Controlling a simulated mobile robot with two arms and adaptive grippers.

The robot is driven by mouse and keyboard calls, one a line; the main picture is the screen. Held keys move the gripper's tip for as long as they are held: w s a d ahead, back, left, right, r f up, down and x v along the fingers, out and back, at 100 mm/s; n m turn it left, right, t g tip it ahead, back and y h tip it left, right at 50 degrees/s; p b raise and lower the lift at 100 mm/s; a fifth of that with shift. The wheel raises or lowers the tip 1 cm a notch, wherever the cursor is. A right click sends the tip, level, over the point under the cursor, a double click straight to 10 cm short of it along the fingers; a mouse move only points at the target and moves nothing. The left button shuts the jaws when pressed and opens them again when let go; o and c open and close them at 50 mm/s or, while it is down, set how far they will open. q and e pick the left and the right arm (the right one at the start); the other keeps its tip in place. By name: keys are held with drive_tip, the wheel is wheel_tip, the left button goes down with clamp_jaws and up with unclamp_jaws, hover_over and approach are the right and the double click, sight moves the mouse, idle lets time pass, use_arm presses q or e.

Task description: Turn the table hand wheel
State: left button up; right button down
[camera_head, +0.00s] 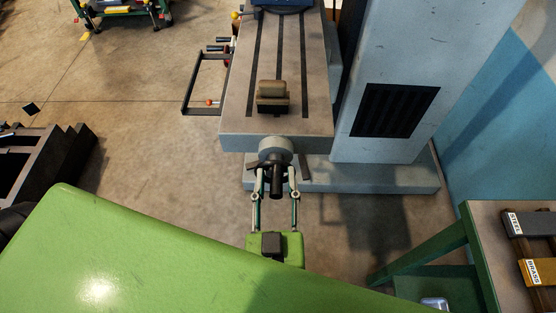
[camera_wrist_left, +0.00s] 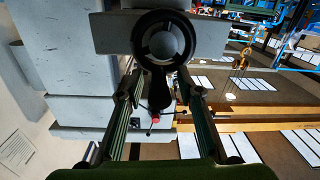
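The table hand wheel (camera_head: 275,149) sits on the near end of the slotted machine table (camera_head: 236,118). It has a round grey hub and a dark handle (camera_head: 277,182) that sticks out towards me. In the left wrist view the wheel shows as a black ring (camera_wrist_left: 139,38), with the dark handle (camera_wrist_left: 157,88) below it. My left gripper (camera_head: 276,174) is at the wheel, its two fingers on either side of the handle. Gaps show between the fingers and the handle, so it looks open. My right gripper is not in view.
A small block in a holder (camera_head: 272,96) sits on the table. The blue-grey machine column (camera_head: 385,70) stands at right. A green bench (camera_head: 483,250) with labelled bars is at lower right. A dark frame (camera_head: 190,85) stands left of the table.

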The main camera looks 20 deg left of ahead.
use_arm(q)
drive_tip(key=shift+w, duration=0.1)
clamp_jaws()
drive_tip(key=shift+d+m, duration=0.1)
drive_tip(key=shift+m, duration=0.2)
